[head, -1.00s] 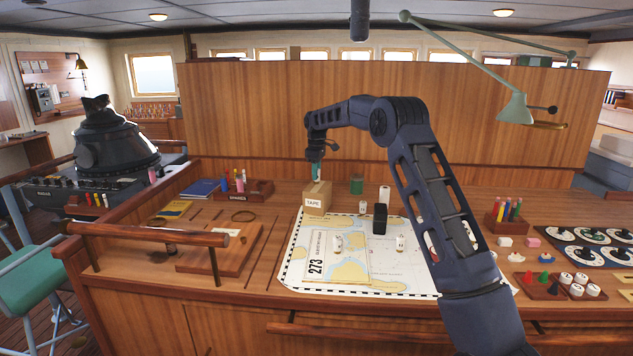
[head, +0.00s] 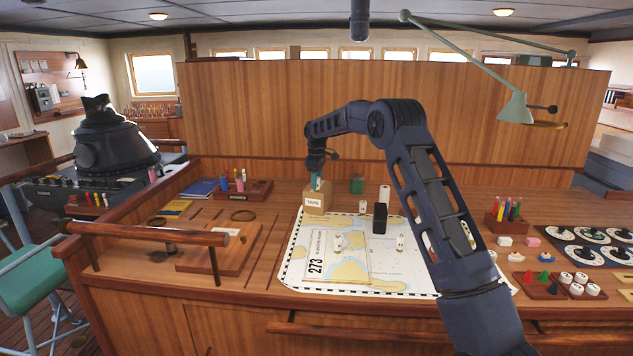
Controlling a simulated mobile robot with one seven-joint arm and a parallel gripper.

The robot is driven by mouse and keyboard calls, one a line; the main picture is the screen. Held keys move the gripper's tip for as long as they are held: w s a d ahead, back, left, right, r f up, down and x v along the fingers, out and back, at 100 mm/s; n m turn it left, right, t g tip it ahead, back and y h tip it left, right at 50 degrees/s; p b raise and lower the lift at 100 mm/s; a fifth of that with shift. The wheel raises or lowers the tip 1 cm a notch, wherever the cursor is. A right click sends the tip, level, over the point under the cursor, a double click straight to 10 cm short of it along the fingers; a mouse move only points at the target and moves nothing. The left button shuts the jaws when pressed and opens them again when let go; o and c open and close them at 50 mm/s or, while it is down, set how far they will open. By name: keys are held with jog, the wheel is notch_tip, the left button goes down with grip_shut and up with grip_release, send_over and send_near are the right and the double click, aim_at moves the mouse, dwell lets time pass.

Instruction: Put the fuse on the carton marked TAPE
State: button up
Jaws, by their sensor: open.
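The carton marked TAPE (head: 314,204) is a small brown box with a white label. It stands on the desk at the back left corner of the chart. My gripper (head: 317,185) is open, with its teal fingers pointing down at the top of the carton. I cannot tell whether the fingers touch it. I cannot make out a fuse between or under the fingers at this size. Small white cylinders stand on and behind the chart, one at the back (head: 384,196) and one in the middle (head: 400,242); I cannot tell whether any is the fuse.
A black block (head: 380,218) stands on the chart (head: 390,275). A green cylinder (head: 357,185) is behind, right of the carton. A wooden pen holder (head: 257,190) is at the left. A wooden rail (head: 150,234) edges the desk front left. A green lamp (head: 515,107) hangs at the right.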

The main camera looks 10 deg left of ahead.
notch_tip(320, 180, up, 12)
jog(key=s+d+r+m+t, duration=0.1)
jog(key=s+d+r+m, duration=0.3)
jog(key=s+d+r, duration=0.55)
jog(key=s+d+r+m+t, duration=0.1)
jog(key=s+d+r+m, duration=0.3)
jog(key=s+d, duration=1.05)
jog(key=s+d+f+m+t, duration=0.1)
jog(key=s+d+f+m, duration=0.1)
jog(key=s+d, duration=0.5)
jog(key=s+d+f+m+t, duration=0.15)
jog(key=s+d, duration=0.25)
jog(key=s, duration=0.5)
jog(key=s+d+f+m, duration=0.4)
jog(key=s+f, duration=0.6)
jog(key=s, duration=0.4)
jog(key=shift+s+d, duration=0.3)
jog(key=shift+d, duration=0.2)
